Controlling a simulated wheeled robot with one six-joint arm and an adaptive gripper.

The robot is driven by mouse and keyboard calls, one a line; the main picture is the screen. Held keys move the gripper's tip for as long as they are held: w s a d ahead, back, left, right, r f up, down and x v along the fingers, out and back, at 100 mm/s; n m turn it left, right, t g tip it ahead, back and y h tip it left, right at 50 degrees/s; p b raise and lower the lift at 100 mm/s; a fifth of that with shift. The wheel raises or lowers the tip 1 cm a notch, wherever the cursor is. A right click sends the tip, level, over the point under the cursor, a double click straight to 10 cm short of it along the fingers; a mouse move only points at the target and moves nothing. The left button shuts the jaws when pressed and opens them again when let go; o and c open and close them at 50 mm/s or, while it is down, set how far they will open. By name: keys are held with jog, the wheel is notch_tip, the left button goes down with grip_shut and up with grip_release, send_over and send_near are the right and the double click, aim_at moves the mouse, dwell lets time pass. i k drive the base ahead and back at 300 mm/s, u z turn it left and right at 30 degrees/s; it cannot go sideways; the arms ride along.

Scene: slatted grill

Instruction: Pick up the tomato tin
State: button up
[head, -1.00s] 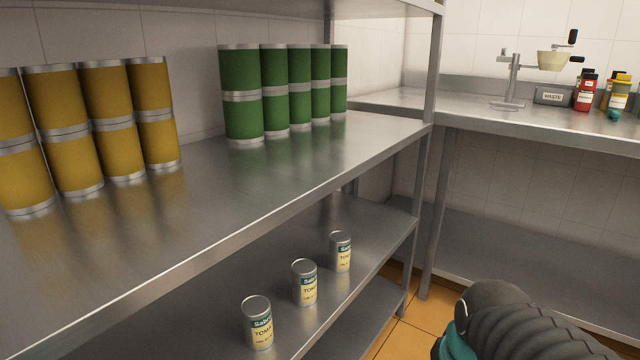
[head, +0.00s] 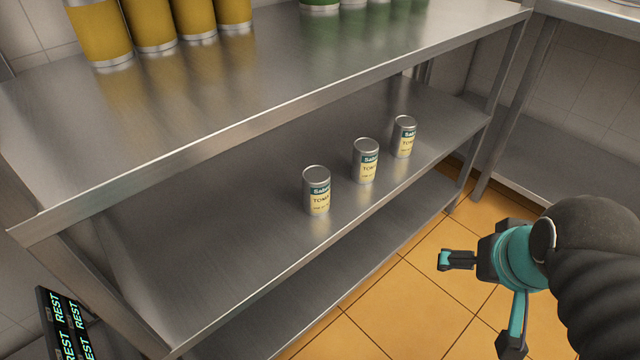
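Three tomato tins with pale yellow and teal labels stand upright in a row on the steel middle shelf (head: 215,235), near its front edge. The nearest tin (head: 317,192) is at the left, the second tin (head: 365,162) is in the middle, and the farthest tin (head: 404,137) is at the right. My gripper (head: 478,302) is at the lower right, in front of the shelf over the floor. Its two teal and black fingers are spread wide with nothing between them. It is apart from all the tins.
The upper shelf (head: 260,75) overhangs the tins and carries yellow cans (head: 150,22) and green cans (head: 365,5). A lower shelf (head: 370,255) lies below. A steel post (head: 492,110) stands right of the tins. The orange tiled floor (head: 400,310) in front is clear.

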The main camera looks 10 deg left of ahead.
aim_at(315, 178)
jog(key=z, duration=0.3)
jog(key=k, duration=0.9)
jog(key=u, duration=0.9)
